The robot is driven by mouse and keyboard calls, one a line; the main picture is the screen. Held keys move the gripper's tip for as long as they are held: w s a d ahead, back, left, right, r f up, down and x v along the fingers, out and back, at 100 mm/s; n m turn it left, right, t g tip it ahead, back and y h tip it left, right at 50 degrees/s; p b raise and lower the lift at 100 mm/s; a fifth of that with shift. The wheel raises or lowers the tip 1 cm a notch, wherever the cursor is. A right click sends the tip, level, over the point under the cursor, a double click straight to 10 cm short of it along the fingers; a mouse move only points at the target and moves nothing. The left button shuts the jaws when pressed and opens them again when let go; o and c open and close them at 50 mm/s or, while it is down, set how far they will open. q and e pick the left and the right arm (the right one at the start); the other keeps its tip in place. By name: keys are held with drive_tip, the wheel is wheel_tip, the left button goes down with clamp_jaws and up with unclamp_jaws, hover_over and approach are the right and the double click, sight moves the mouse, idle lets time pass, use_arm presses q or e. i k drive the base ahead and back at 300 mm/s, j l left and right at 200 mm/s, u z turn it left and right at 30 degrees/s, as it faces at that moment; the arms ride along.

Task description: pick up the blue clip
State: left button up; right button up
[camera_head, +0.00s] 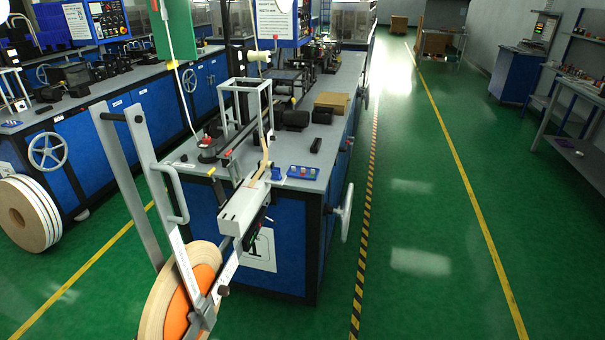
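A small blue object (303,172) lies on the grey top of the machine bench (325,155), near its front right corner. It has small darker and lighter marks on it. It is too small to tell whether it is the blue clip or a holder with clips in it.
A tape reel with an orange hub (192,304) hangs on a metal frame at the bench's front. A light grey arm-like housing (243,208) juts out from the bench. A brown box (332,101) sits farther back. Green floor (425,230) is clear on the right.

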sight(276, 175)
drive_tip(key=i+l+u, duration=0.1)
drive_tip(key=i+l, duration=0.2)
drive_tip(key=l, duration=0.15)
drive_tip(key=i+l+u, duration=0.1)
drive_tip(key=i+l, duration=0.2)
drive_tip(key=l, duration=0.2)
